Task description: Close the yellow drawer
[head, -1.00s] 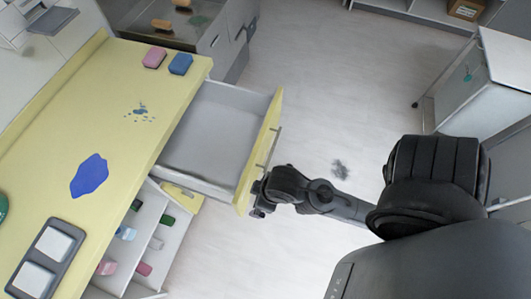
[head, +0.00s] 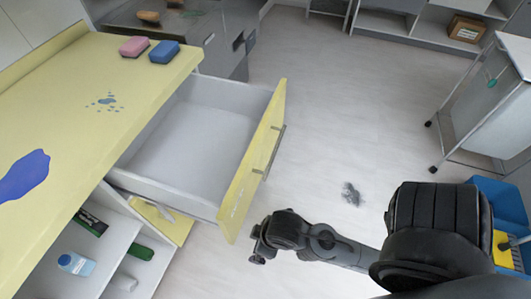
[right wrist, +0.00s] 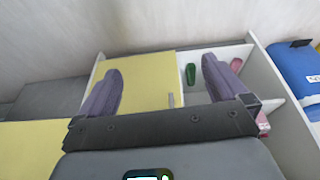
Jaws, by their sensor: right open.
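The yellow-fronted drawer (head: 258,160) stands pulled out from the yellow-topped counter (head: 75,115) in the head view. Its pale grey inside looks empty, and a bar handle (head: 268,152) is on its front. My right gripper (head: 257,247) is just below the near end of the drawer front in the picture, with a small gap seen between them. In the right wrist view its two fingers (right wrist: 160,88) are spread with nothing held between them. A yellow panel (right wrist: 145,75) lies beyond them; I cannot tell whether it is this drawer's front. My left gripper is not in view.
Open shelves (head: 95,255) with bottles are below the counter, beside a lower yellow panel (head: 163,222). Pink (head: 134,46) and blue (head: 164,51) sponges lie on top. A wheeled cart (head: 490,100) and blue bin (head: 500,205) are at right. The floor between is clear except a dark smudge.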

